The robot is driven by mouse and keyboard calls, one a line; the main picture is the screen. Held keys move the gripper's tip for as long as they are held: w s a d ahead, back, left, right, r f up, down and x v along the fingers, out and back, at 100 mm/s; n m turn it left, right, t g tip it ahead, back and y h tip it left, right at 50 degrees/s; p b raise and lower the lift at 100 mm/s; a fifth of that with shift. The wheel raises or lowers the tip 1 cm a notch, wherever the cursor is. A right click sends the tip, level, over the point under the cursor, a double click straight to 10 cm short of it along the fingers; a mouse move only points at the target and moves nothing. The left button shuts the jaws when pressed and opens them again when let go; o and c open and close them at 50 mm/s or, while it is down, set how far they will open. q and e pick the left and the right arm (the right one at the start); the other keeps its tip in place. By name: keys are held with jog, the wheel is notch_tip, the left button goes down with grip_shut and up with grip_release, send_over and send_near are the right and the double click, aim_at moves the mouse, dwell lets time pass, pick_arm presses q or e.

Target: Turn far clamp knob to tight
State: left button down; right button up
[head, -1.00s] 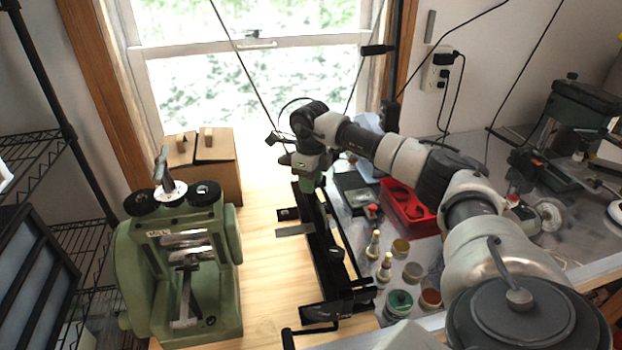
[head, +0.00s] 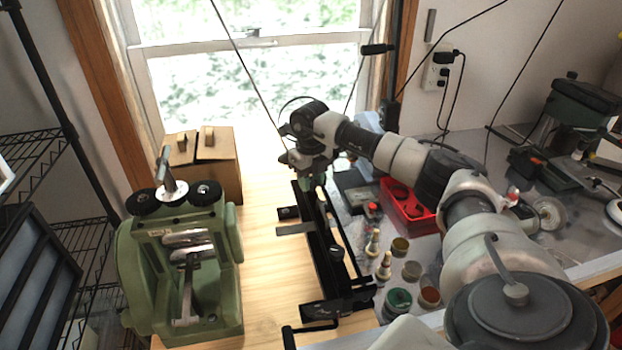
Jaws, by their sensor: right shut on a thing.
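A black clamp fixture (head: 322,250) lies on the wooden bench, running from its near bar and crank handle to its far end under my right gripper. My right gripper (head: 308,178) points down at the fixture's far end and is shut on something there. The far clamp knob is mostly hidden by the gripper; a little green shows just below the fingers. A grey metal strip (head: 290,230) sticks out left from the fixture. My left gripper is not in view.
A red tray (head: 405,208), small jars (head: 400,298) and bottles (head: 384,266) sit close right of the fixture. Bare wood lies between mill and fixture.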

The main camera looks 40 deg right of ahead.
jog(key=shift+w+r, duration=0.1)
jog(key=shift+r, duration=0.1)
jog(key=o, duration=0.7)
jog(key=shift+o, duration=1.1)
jog(key=shift+f, duration=0.1)
notch_tip(320, 180, up, 11)
jog(key=b, duration=0.2)
jog(key=shift+f, duration=0.1)
